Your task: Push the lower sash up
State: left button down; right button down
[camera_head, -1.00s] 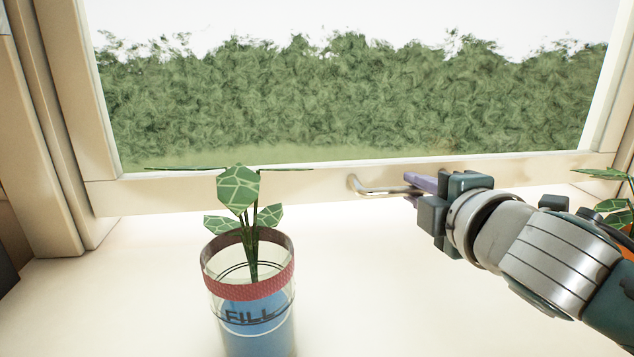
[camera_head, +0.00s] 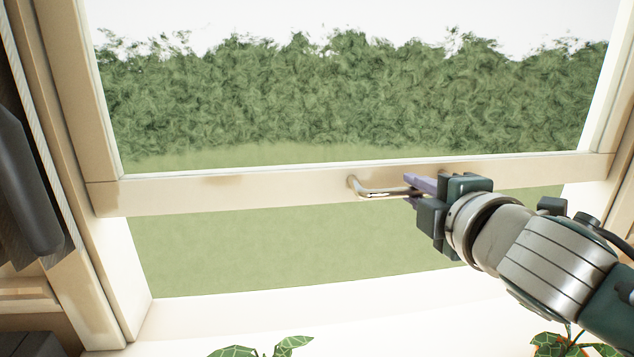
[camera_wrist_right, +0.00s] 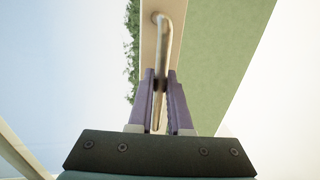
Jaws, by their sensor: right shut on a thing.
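The lower sash (camera_head: 240,190) is a cream frame around glass, with its bottom rail raised above the sill. Green ground shows through the gap below the rail. A metal bar handle (camera_head: 375,191) is fixed to the rail, right of its middle. My right gripper (camera_head: 415,188) is shut on the right part of this handle. In the right wrist view the purple fingers (camera_wrist_right: 160,88) sit on both sides of the handle (camera_wrist_right: 161,45), which runs between them. My left gripper is not in view.
The white sill (camera_head: 330,318) lies below the opening. A plant (camera_head: 262,347) shows at the bottom middle and another plant (camera_head: 560,343) at the bottom right, both mostly cut off.

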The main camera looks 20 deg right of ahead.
jog(key=c, duration=0.8)
grip_release()
jog(key=shift+f, duration=0.1)
jog(key=shift+c, duration=0.2)
jog(key=v, duration=1)
